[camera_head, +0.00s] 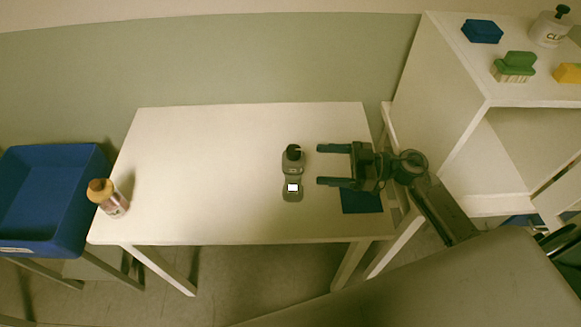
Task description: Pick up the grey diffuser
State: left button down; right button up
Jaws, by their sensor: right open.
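The grey diffuser (292,176), a grey body with a dark knob on top and a small white patch low on its front, stands on the white table right of the middle. My right gripper (319,165) is just to the right of it, open, with its two dark fingers pointing left toward it. A gap shows between the fingertips and the diffuser, and nothing is between the fingers. My left gripper is not in view.
A blue mat (361,201) lies on the white table (200,160), partly under my right gripper. A pinkish bottle with an orange cap (113,203) stands at the left edge. A blue bin (50,190) is further left. A white shelf (445,85) rises at the right. The table's middle is clear.

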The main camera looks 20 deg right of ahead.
aim_at(286, 161)
jog(key=x, duration=0.2)
jog(key=p+x, duration=0.1)
jog(key=x, duration=0.2)
jog(key=shift+a+r+p, duration=0.25)
jog(key=shift+a+p, duration=0.05)
jog(key=shift+p, duration=0.1)
jog(key=p+x, duration=0.1)
jog(key=x, duration=0.2)
jog(key=shift+w+a+r+p, duration=0.1)
jog(key=shift+a+p, duration=0.05)
jog(key=shift+p, duration=0.15)
jog(key=shift+w+a, duration=0.2)
jog(key=shift+a, duration=0.4)
jog(key=shift+d, duration=0.1)
jog(key=shift+c, duration=0.4)
jog(key=c, duration=1.4)
